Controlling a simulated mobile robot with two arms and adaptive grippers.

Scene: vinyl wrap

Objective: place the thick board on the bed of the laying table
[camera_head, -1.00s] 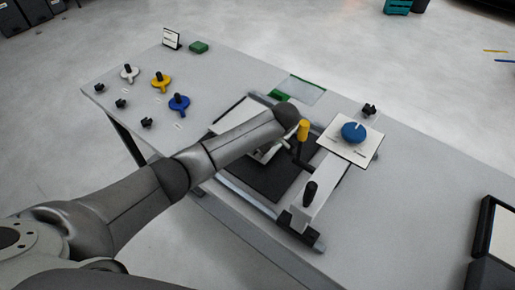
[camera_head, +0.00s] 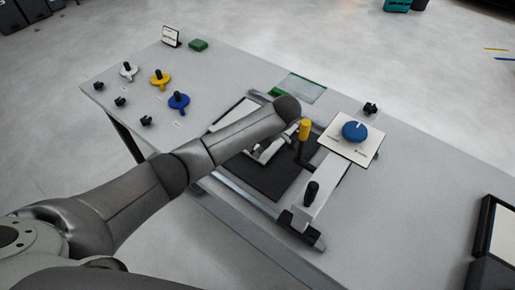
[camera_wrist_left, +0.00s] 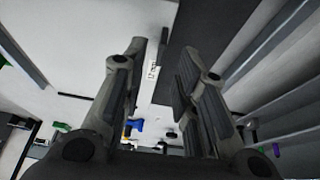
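The laying table stands on the workbench, with a black bed (camera_head: 272,180) between metal rails. A white flat panel (camera_head: 234,114) lies at its left side, partly hidden by my left arm; I cannot tell if it is the thick board. My left gripper (camera_head: 268,150) is over the bed, largely hidden by its own wrist in the head view. In the left wrist view, the two fingers of this gripper (camera_wrist_left: 163,65) stand apart. A pale surface with a small label (camera_wrist_left: 152,72) shows between them; I cannot tell whether they touch it. My right gripper is not in view.
A white crossbar (camera_head: 326,185) with a yellow handle (camera_head: 304,130) and a black knob stands right beside my left wrist. A blue dial (camera_head: 355,131) sits on a white plate. Several knobs and clips are at the far left.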

